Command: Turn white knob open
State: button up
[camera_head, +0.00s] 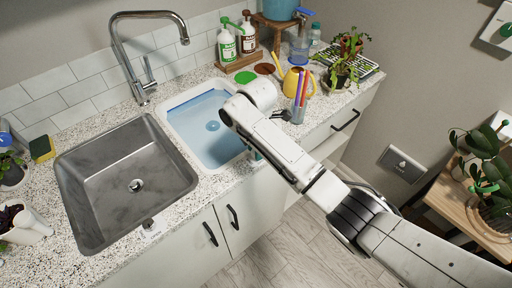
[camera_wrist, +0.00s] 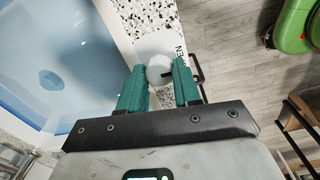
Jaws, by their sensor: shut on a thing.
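The white knob (camera_wrist: 158,70) sits on a white plate (camera_wrist: 158,44) at the counter's edge in the wrist view. Dark lettering ending in "EN" shows at the plate's right side. My gripper (camera_wrist: 160,84) has its two teal fingers on either side of the knob, shut on it. I cannot tell how far the knob is turned.
A steel sink (camera_head: 100,190) lies left of the basin, with a grey knob (camera_head: 148,225) at its front edge. A tall faucet (camera_head: 138,60) stands behind. A pen cup (camera_head: 298,110), yellow watering can (camera_head: 292,78) and potted plant (camera_head: 342,75) stand near my arm. A black cabinet handle (camera_wrist: 196,68) is close to my fingers.

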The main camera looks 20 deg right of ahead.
dwell(0.3)
jog(key=o, duration=1.1)
jog(key=shift+c, duration=0.2)
notch_tip(320, 180, up, 11)
jog(key=shift+s, duration=0.15)
jog(key=shift+f, duration=0.15)
jog(key=s+a+f+m+y, duration=0.25)
jog(key=s+f+m, duration=0.95)
jog(key=s, duration=0.6)
jog(key=s+d+f+m+h, duration=0.1)
jog(key=s+d+m, duration=0.3)
jog(key=s, duration=0.6)
jog(key=s+d+f+m+h, duration=0.1)
jog(key=s+d+m, duration=0.3)
jog(key=s, duration=0.6)
jog(key=shift+s+d+f+m+t+h+b, duration=0.15)
jog(key=shift+d+f+m+t+h+b, duration=0.2)
jog(key=shift+d+f, duration=0.7)
